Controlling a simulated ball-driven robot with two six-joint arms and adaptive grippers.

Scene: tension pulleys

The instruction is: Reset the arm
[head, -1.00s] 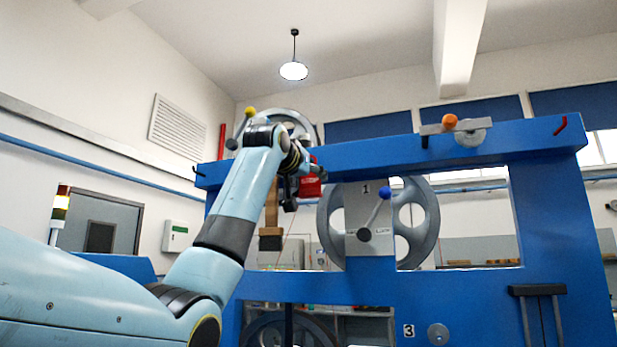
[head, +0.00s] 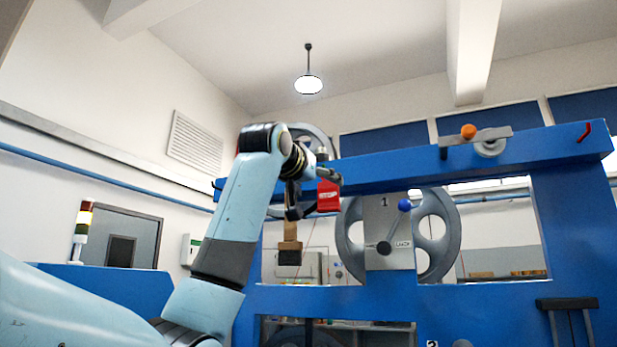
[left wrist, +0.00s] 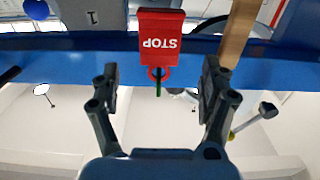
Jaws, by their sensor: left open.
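My left arm rises from the lower left in the head view. Its gripper (head: 314,192) is in front of the left part of the blue frame (head: 385,172), at the red STOP tag (head: 328,197). In the left wrist view the two fingers stand wide apart, and the gripper (left wrist: 160,72) is open. The STOP tag (left wrist: 160,36) appears upside down between and beyond the fingers, not gripped, with a red ring and a green piece at its end. My right gripper is not in view.
A grey lever with a blue ball (head: 404,205) sits on the plate marked 1, before a large pulley (head: 437,235). An orange-ball lever (head: 468,131) tops the frame. A wooden bar (head: 290,232) hangs near my gripper. A yellow-ball lever (left wrist: 245,123) shows in the wrist view.

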